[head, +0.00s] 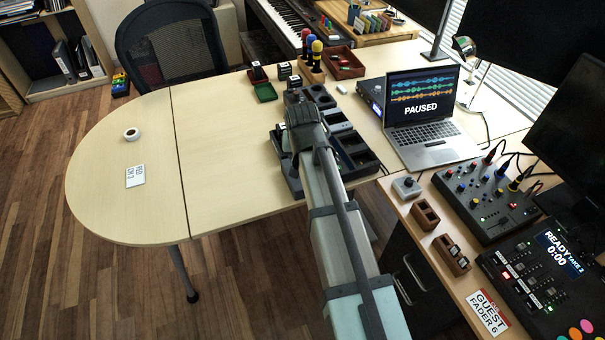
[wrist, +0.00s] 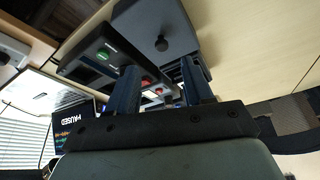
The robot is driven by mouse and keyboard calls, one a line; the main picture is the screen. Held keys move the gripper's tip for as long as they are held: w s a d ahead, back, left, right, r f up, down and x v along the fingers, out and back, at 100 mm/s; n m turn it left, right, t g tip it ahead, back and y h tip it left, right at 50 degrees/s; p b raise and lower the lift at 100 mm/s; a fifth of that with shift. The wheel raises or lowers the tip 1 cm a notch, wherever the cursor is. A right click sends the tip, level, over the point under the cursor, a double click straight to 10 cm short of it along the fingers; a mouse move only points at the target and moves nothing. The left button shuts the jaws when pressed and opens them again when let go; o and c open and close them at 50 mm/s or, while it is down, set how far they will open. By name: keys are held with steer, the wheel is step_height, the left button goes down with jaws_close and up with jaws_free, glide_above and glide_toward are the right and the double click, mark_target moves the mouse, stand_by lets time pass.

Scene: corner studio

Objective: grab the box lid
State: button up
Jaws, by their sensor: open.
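The box lid (wrist: 140,22) looks like a dark grey panel with a round black knob (wrist: 162,44) in the upper middle of the wrist view. My gripper (wrist: 160,68) is open, its two dark fingers apart and pointing toward the knob. The knob shows just beyond and between the fingertips, and I see no contact. In the head view my gripper (head: 300,115) is over the dark compartment box (head: 360,160) on the table and hides part of it. I cannot pick out the lid clearly there. The compartments also show in the wrist view (wrist: 90,62), with green and red items.
An open laptop (head: 432,135) stands to the right of the box. Small containers, including a green tray (head: 266,92), stand behind it. A mixer (head: 485,200) is on the right desk. The left half of the table (head: 215,150) is mostly clear, with a tape roll (head: 132,134).

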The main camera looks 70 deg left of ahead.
steer(key=shift+x, duration=4)
steer(key=shift+s, duration=0.1)
steer(key=shift+c, duration=0.3)
jaws_close()
